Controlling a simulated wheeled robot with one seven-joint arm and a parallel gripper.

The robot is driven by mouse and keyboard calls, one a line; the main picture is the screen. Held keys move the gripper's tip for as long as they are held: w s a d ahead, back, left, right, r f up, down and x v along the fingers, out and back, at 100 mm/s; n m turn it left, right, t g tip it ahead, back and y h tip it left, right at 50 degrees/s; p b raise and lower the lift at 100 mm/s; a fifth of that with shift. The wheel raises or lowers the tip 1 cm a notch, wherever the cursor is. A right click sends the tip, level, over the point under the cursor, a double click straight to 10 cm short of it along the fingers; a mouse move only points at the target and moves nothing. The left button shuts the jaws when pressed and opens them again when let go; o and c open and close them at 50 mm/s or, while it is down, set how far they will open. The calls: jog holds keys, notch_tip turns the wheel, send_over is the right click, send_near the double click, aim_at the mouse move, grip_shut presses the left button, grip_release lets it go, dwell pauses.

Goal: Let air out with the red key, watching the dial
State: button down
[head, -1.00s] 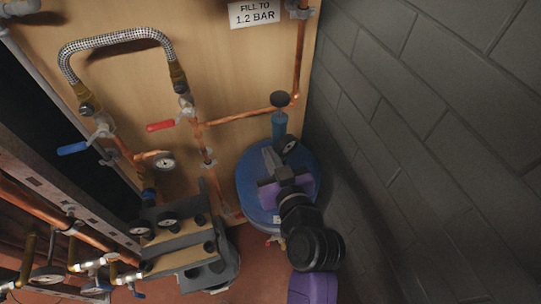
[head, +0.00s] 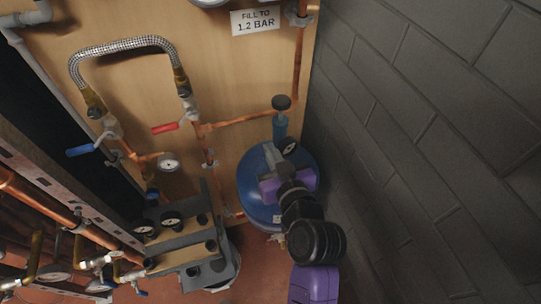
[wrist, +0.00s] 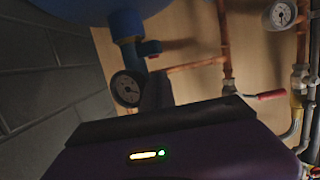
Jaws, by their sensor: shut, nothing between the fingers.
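A red lever handle (head: 165,128) sits on a valve on the copper pipe at the wooden panel, left of my gripper; it also shows in the wrist view (wrist: 271,95). A small dial (head: 288,146) sits by the blue fitting above the round blue vessel (head: 252,192). In the wrist view this dial (wrist: 126,90) faces the camera, its reading too small to tell.
A sign (head: 255,20) reads "FILL TO 1.2 BAR". A dark block wall (head: 420,130) rises close on the right. A blue lever (head: 80,151), a braided hose (head: 125,46) and a grey rack with gauges (head: 205,245) are on the left.

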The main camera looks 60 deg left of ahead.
jog(key=r+b+v, duration=0.1)
jog(key=b+v, duration=0.1)
jog(key=v, duration=0.8)
jog(key=shift+r, duration=0.25)
jog(key=shift+a, duration=0.15)
dwell(1.1)
